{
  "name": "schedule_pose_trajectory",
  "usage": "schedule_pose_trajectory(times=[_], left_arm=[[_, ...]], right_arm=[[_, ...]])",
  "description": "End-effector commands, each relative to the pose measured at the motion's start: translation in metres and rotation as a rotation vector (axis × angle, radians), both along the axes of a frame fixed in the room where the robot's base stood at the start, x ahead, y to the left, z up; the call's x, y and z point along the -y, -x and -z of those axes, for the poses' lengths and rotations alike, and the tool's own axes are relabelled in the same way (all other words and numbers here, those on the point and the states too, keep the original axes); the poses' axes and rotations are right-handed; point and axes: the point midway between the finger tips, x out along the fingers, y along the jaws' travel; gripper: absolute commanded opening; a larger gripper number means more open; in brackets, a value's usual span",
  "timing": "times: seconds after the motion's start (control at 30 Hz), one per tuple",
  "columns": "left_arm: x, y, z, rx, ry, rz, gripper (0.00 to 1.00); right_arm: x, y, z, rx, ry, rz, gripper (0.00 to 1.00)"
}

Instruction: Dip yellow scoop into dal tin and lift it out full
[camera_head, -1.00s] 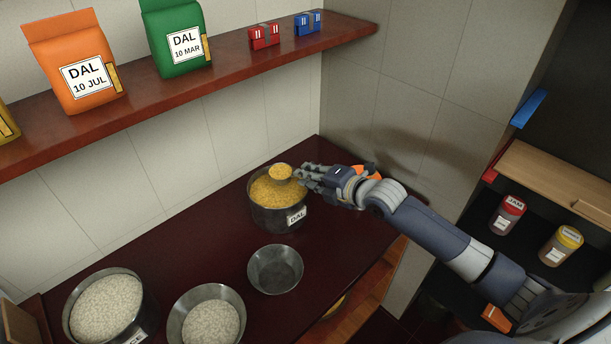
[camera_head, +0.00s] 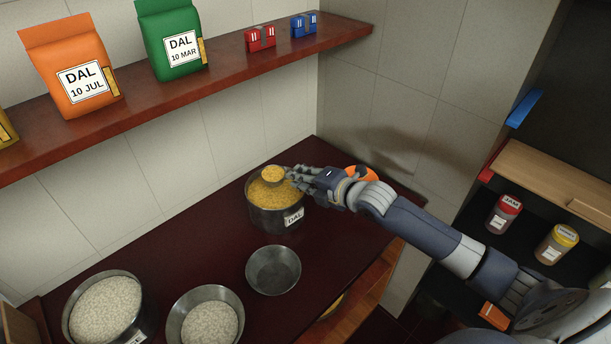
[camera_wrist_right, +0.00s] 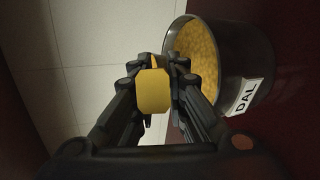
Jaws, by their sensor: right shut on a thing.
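The dal tin (camera_head: 276,217) is a round dark metal pot labelled DAL, holding yellow dal, near the counter's back corner. The scoop (camera_head: 273,174) shows as a small round cup heaped with yellow dal, over the far part of the tin's opening. It looks roughly level; I cannot tell exactly how high it is above the dal. My right gripper (camera_head: 292,175) reaches in from the right and is shut on the scoop's yellow handle, which shows between the fingers (camera_wrist_right: 154,78) in the wrist view. The wrist view also shows the tin (camera_wrist_right: 245,60). My left gripper is not in view.
An empty metal bowl (camera_head: 273,270) stands in front of the tin. A bowl of white grains (camera_head: 208,325) and a larger pot of white grains (camera_head: 105,305) stand at left. A shelf (camera_head: 225,75) with dal packets overhangs the counter. A tiled wall stands right.

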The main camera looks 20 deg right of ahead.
Motion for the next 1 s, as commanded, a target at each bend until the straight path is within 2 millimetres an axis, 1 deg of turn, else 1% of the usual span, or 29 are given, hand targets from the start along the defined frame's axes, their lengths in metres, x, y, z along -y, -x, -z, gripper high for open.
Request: schedule_pose_trajectory(times=[0.07, 0.17, 0.33, 0.47, 0.57, 0.77, 0.83, 0.9, 1.0], left_arm=[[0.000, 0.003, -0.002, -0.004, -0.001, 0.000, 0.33], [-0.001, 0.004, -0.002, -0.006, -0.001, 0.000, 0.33], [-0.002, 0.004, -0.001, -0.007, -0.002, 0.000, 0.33], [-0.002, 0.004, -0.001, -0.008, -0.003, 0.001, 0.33], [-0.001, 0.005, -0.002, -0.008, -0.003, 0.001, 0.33], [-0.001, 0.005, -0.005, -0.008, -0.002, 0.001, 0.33], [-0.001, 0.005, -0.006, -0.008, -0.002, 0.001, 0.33], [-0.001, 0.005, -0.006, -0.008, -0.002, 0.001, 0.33], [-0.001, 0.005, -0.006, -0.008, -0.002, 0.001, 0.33]], right_arm=[[-0.008, -0.003, -0.002, 0.002, -0.001, 0.000, 0.00], [-0.009, -0.003, -0.001, 0.001, 0.002, 0.001, 0.00], [0.009, 0.002, 0.000, -0.001, 0.008, 0.002, 0.00], [0.018, 0.005, 0.000, 0.000, 0.005, 0.001, 0.00], [0.016, 0.004, -0.001, 0.001, 0.001, 0.000, 0.00], [-0.005, -0.002, -0.002, 0.002, -0.002, -0.001, 0.00], [-0.010, -0.003, -0.002, 0.001, 0.001, 0.000, 0.00], [-0.006, -0.003, -0.001, 0.000, 0.004, 0.002, 0.00], [0.007, 0.001, 0.000, 0.000, 0.007, 0.002, 0.00]])
